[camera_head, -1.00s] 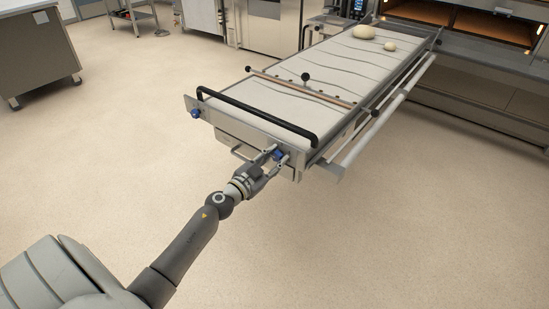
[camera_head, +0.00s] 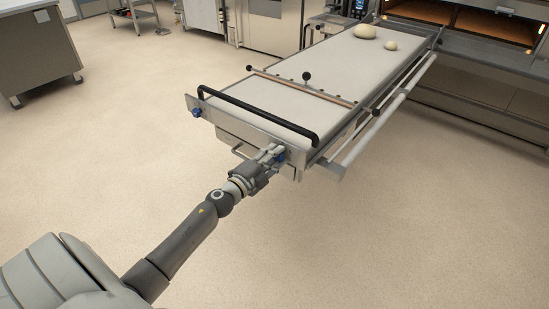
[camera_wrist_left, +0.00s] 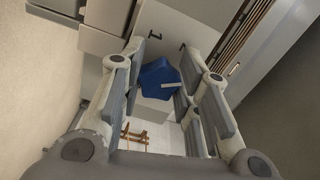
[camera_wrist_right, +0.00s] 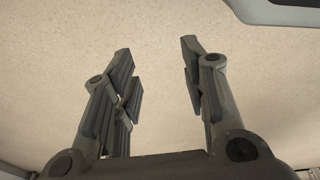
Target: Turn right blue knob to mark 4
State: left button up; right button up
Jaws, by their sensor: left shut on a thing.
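The right blue knob (camera_head: 280,157) sits on the front panel of the loader, near its right corner. My left gripper (camera_head: 272,153) is at that panel, shut on this knob. In the left wrist view the blue knob (camera_wrist_left: 158,80), with a pale pointer stripe, lies between the fingers of the gripper (camera_wrist_left: 165,75). The mark numbers cannot be read. A second blue knob (camera_head: 196,112) is at the left end of the panel. My right gripper (camera_wrist_right: 156,80) shows only in its wrist view, open and empty above the floor.
The loader's white belt (camera_head: 300,95) carries a large dough ball (camera_head: 365,31) and a smaller one (camera_head: 390,45) at its far end. A black handle bar (camera_head: 260,117) runs above the front panel. The oven (camera_head: 490,25) stands behind. The floor around my arm is clear.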

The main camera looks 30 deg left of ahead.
pick_arm(q)
jog(key=m+b, duration=0.1)
jog(key=m, duration=0.9)
jog(key=shift+d, duration=0.1)
jog(key=m, duration=0.3)
jog(key=shift+r+m+b, duration=0.15)
jog(key=shift+m+b, duration=0.25)
jog(key=shift+d+m, duration=0.15)
jog(key=shift+m, duration=1.75)
pick_arm(e)
notch_tip(320, 180, up, 7)
jog(key=w, duration=0.2)
jog(key=shift+w+a+t, duration=0.15)
jog(key=shift+w+t, duration=0.15)
jog(key=shift+w, duration=0.1)
pick_arm(q)
jog(key=o, duration=1.1)
